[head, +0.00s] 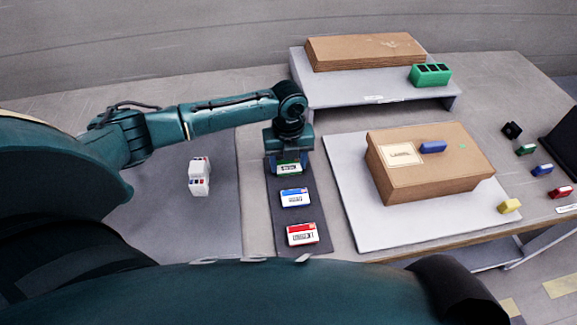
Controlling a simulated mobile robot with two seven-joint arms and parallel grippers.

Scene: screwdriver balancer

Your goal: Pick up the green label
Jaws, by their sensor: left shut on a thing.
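The green label (289,168) is a white card with a green band, at the far end of a dark strip (312,247). My left gripper (289,160) points down over it and is shut on it, hiding its far part. I cannot tell whether the label is lifted off the strip. A blue label (294,198) and a red label (302,234) lie nearer on the same strip. My right gripper is not in view.
A cardboard box (430,178) with a blue piece (433,147) on top sits on a white board (375,236) to the right. A white device (199,177) stands left. Small coloured items lie at right.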

